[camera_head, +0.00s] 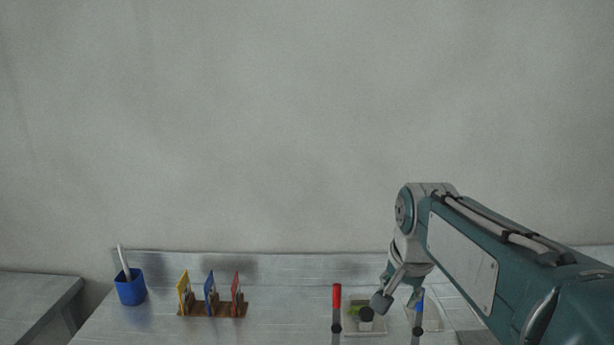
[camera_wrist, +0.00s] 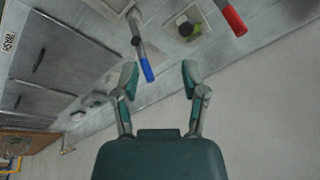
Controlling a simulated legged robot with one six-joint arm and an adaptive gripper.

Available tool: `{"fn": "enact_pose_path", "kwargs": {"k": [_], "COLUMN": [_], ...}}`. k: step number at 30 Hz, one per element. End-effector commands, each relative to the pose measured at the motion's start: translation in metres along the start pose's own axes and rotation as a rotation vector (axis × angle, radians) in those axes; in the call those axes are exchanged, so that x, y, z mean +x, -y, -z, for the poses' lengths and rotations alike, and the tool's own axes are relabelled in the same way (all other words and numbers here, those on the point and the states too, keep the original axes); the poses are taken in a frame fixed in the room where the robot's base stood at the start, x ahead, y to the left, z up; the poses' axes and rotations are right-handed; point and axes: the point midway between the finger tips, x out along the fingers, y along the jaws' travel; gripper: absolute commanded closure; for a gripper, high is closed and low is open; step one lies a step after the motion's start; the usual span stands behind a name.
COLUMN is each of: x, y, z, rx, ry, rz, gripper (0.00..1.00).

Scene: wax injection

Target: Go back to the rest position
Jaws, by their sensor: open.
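My gripper (camera_wrist: 160,78) is open and empty in the wrist view, with its two fingers apart. A blue-tipped tool (camera_wrist: 147,70) shows between and beyond the fingers, nearer the left one; I cannot tell how far off it is. In the head view my arm comes in from the right and bends down over the table, and my gripper (camera_head: 398,300) hangs near the blue-tipped tool (camera_head: 419,301). A red-tipped tool (camera_head: 337,298) stands to the left of it. In the wrist view the red-tipped tool (camera_wrist: 234,19) is at the top right.
A light tray (camera_head: 376,328) with a green item lies between the tools. A wooden rack (camera_head: 213,311) with yellow, blue and red cards and a blue cup (camera_head: 130,290) stand on the table's left part. A low backboard (camera_head: 290,265) runs along the wall. The space above is clear.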

Motion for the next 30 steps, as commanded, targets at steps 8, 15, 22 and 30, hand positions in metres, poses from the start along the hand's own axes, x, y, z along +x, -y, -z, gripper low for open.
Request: {"fn": "enact_pose_path", "kwargs": {"k": [8, 15, 22, 30], "x": [-0.015, -0.011, 0.002, 0.005], "y": [-0.044, -0.082, -0.107, -0.112], "z": [-0.061, -0.112, -0.147, -0.153], "rx": [-0.243, -0.453, -0.607, -0.64], "ry": [-0.069, -0.134, -0.183, -0.191], "rz": [0.04, 0.06, 0.065, 0.064], "gripper": [0.44, 0.44, 0.44, 0.44]}}
